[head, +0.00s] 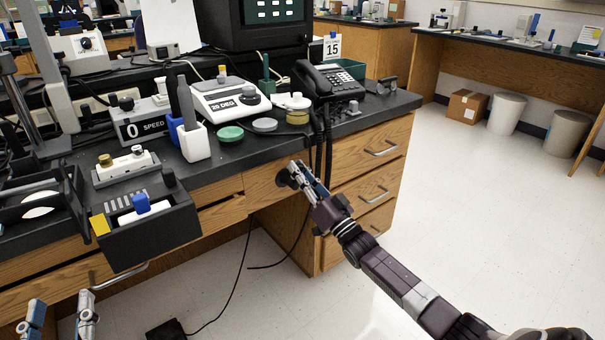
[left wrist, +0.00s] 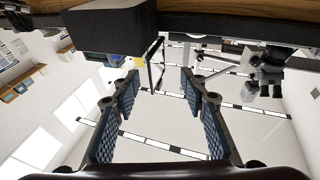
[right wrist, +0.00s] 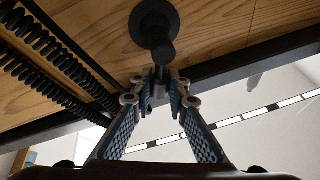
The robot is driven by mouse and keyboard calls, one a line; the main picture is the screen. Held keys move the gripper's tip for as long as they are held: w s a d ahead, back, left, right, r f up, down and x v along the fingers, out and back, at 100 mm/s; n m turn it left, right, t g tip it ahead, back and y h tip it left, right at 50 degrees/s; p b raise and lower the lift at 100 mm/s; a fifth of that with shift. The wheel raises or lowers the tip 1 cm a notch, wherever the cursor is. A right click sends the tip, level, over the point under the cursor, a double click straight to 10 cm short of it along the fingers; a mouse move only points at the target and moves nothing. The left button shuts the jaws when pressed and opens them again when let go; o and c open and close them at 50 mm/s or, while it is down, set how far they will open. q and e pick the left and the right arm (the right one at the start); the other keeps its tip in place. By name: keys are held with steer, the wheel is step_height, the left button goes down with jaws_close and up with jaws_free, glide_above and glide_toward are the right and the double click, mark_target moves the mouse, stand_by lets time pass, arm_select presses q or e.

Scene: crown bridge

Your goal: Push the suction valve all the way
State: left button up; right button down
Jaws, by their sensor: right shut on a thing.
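The suction valve appears to be the round black knob with a short stem (head: 282,179) on the wooden front below the counter. In the right wrist view the round black flange (right wrist: 153,18) sits against the wood and its stem points toward my gripper. My right gripper (head: 300,172) is at the stem, its fingertips (right wrist: 161,84) shut on the stem's end. The fingers hide part of the stem, so I cannot tell how far in it is. My left gripper (head: 58,312) is low at the left, and in the left wrist view it is open and empty (left wrist: 160,78).
Black coiled cords (right wrist: 48,68) hang close beside my right gripper. The dark counter (head: 232,157) above holds a phone (head: 328,80), a white scale (head: 228,98) and a black box (head: 145,225) at its front edge. Drawer handles (head: 381,150) protrude at right.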

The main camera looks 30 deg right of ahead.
steer(key=n+y, duration=0.1)
steer(key=a+n+y, duration=0.1)
steer(key=n, duration=0.1)
arm_select(q)
steer(key=shift+w+f+g, duration=0.15)
steer(key=shift+f+g, duration=0.15)
steer(key=shift+f, duration=0.2)
arm_select(e)
steer(key=shift+a+n+g+y, duration=0.25)
steer(key=shift+n+g+y, duration=0.25)
steer(key=shift+n, duration=0.7)
arm_select(q)
steer(key=shift+f, duration=0.15)
arm_select(e)
steer(key=shift+s, duration=0.1)
steer(key=c, duration=1.8)
jaws_free()
steer(key=shift+c, duration=0.2)
steer(key=shift+r, duration=0.1)
steer(key=v, duration=1.2)
